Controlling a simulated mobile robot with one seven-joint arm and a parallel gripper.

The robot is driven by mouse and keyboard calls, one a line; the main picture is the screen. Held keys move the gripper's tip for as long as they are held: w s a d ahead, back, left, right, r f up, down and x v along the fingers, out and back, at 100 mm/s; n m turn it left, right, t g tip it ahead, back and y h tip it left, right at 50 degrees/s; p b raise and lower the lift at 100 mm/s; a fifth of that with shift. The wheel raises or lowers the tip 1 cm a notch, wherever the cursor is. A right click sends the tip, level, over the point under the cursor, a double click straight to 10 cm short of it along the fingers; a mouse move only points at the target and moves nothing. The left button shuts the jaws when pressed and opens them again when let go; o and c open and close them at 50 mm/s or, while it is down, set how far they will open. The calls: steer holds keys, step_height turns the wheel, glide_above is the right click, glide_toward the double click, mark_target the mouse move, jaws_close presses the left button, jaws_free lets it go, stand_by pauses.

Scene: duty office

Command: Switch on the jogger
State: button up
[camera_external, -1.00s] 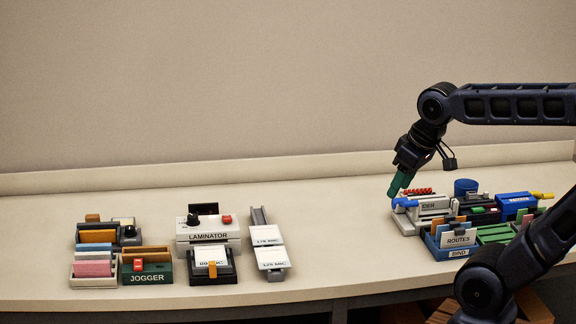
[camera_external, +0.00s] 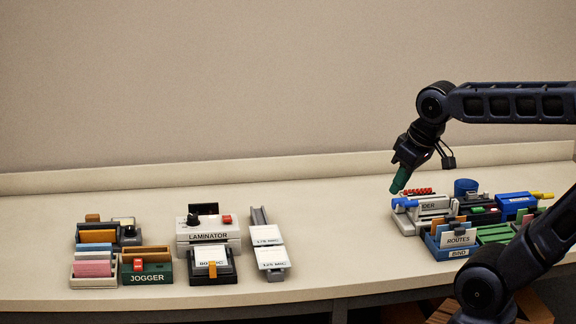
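The jogger (camera_external: 147,277) is a dark green box labelled JOGGER at the front left of the counter, with an orange-brown tray part on top. A red switch (camera_external: 138,264) sits on its front left; its position is too small to tell. My gripper (camera_external: 397,190) is far to the right of the jogger, just above the blue-handled grey device at the right-hand group. Its green fingertips point down and to the left. I cannot tell whether they are open or hold anything.
A laminator (camera_external: 208,237) with a black knob and red button stands right of the jogger, with a black card holder (camera_external: 212,279) before it. A pink-card tray (camera_external: 93,283) adjoins the jogger's left. The counter (camera_external: 335,240) is clear between the groups.

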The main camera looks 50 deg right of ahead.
steer(key=shift+m+g, duration=0.3)
steer(key=shift+m, duration=0.3)
steer(key=w+r, duration=0.1)
steer(key=w, duration=0.1)
steer(key=w+r, duration=0.1)
steer(key=w, duration=0.1)
steer(key=w+a+r, duration=0.1)
steer(key=w, duration=0.2)
steer(key=shift+r, duration=0.35)
jaws_close()
steer(key=m+g+h, duration=0.1)
steer(key=m+g, duration=0.2)
steer(key=m, duration=0.5)
glide_above(138, 260)
steer(key=s+a, duration=0.2)
step_height(138, 260, down, 14)
steer(key=f, duration=0.4)
steer(key=w+d+f, duration=0.1)
steer(key=f, duration=0.8)
steer(key=shift+w+d+f, duration=0.35)
